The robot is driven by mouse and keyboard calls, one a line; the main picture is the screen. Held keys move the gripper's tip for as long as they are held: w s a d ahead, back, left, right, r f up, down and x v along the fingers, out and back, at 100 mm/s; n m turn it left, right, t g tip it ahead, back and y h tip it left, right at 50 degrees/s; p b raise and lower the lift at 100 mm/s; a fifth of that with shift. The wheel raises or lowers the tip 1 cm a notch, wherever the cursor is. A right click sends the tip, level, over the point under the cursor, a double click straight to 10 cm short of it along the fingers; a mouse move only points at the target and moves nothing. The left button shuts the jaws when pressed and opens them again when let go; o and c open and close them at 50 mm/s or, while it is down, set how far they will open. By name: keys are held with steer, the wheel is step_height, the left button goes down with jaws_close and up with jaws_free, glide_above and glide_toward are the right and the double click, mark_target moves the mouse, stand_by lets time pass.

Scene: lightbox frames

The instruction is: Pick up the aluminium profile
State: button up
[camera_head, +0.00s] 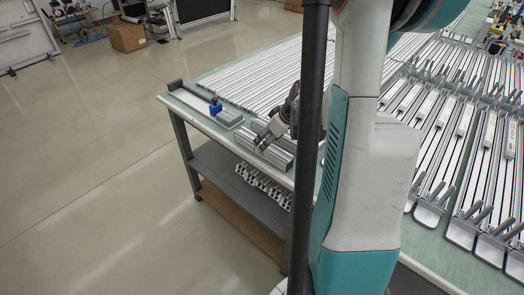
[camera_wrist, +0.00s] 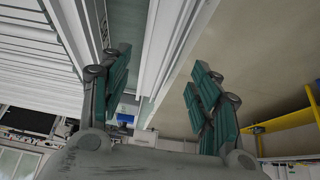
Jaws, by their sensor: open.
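A silver aluminium profile (camera_head: 265,150) lies along the front edge of the green-topped table (camera_head: 211,125), partly hidden behind my arm and the dark post. My gripper (camera_head: 272,130) is over this profile in the head view. In the wrist view my gripper (camera_wrist: 160,62) is open, with one green-padded finger on each side of a long pale grooved profile (camera_wrist: 172,45). Gaps show between the profile and both fingers, so it is not held. I cannot tell how far the fingertips reach down beside it.
Many long profiles (camera_head: 270,75) lie in rows further back on the table. A blue piece (camera_head: 215,107) on a grey block (camera_head: 229,119) stands left of my gripper. Lighting frames (camera_head: 450,120) fill the right. More profiles (camera_head: 262,184) lie on the lower shelf. The floor (camera_head: 90,170) at left is clear.

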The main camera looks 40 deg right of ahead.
mark_target(262, 142)
steer(key=b+x, duration=0.1)
steer(key=x, duration=0.1)
steer(key=b+x, duration=0.1)
steer(key=x, duration=0.2)
steer(key=shift+w+d+f+b, duration=0.2)
steer(key=shift+w+f+b, duration=0.05)
steer(key=shift+w+b, duration=0.05)
steer(key=shift+r, duration=0.1)
steer(key=c, duration=1.3)
